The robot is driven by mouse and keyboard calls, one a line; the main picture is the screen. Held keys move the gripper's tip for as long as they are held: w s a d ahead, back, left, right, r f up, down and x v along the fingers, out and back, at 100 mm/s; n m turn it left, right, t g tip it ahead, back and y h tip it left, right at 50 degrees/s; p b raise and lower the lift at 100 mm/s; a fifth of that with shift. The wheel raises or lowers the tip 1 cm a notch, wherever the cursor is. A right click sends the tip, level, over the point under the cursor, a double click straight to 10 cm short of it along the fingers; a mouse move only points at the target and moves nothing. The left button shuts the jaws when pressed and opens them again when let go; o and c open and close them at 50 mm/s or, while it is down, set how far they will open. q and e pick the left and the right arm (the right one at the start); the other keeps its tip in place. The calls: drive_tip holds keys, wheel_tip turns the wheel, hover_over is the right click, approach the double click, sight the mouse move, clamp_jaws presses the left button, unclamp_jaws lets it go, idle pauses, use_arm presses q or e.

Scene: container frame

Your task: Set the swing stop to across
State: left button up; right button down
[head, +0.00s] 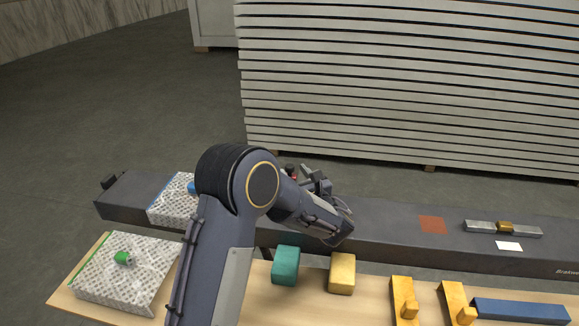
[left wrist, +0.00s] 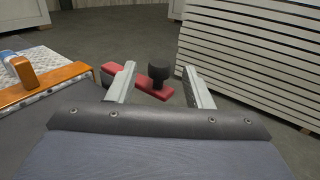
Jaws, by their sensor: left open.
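A red bar with a dark upright knob, which looks like the swing stop (left wrist: 145,84), shows in the left wrist view between and beyond my finger pads. In the head view only a small red and dark part of it (head: 290,171) shows behind my left arm. My left gripper (head: 316,181) is over the dark beam, pointing away from me. In the left wrist view my left gripper (left wrist: 159,68) is open, its two grey fingers either side of the dark knob. I cannot tell whether they touch it. My right gripper is not in view.
An orange bar with a block (left wrist: 42,85) lies left of the fingers. The dark beam (head: 375,225) carries a silver bar with a brass block (head: 505,227). Teal (head: 286,266) and yellow (head: 342,273) blocks stand on the wooden bench. A panel stack (head: 400,90) rises behind.

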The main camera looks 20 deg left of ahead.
sight(292, 169)
use_arm(q)
drive_tip(key=shift+x, duration=1.9)
clamp_jaws()
